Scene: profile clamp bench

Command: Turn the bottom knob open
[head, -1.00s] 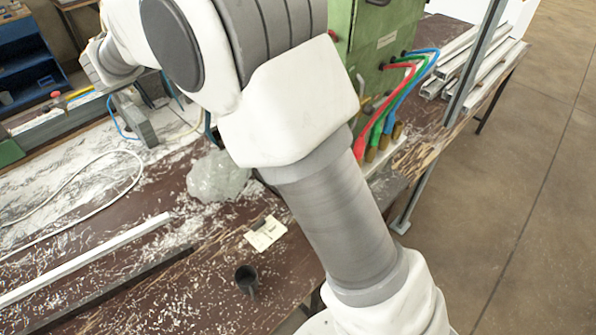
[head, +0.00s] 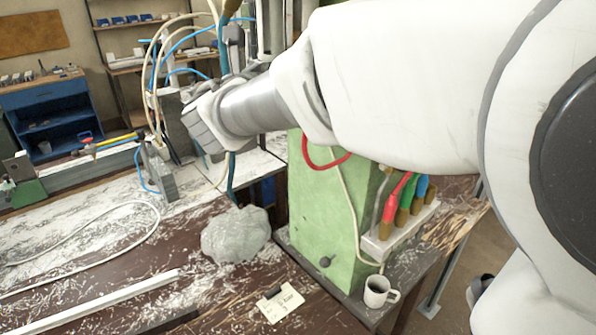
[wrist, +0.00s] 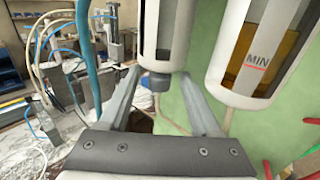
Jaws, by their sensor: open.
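In the wrist view my gripper (wrist: 159,77) is open, with one finger on each side of the picture's middle. A small dark knob (wrist: 159,82) sits under a clear, white-framed bowl (wrist: 163,35). It shows between the two fingertips, with visible room on both sides. I cannot tell whether the tips are level with it in depth. A second bowl (wrist: 258,60) marked MIN, with amber liquid, hangs to the right. In the head view my arm crosses the upper right and hides the bowls; the fingers are not clear there.
A green cabinet (head: 322,215) with red, green and blue hoses stands on the bench. A white mug (head: 378,292), a card (head: 280,303) and a crumpled clear bag (head: 236,235) lie around it. Hoses (wrist: 83,45) run close to the left finger.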

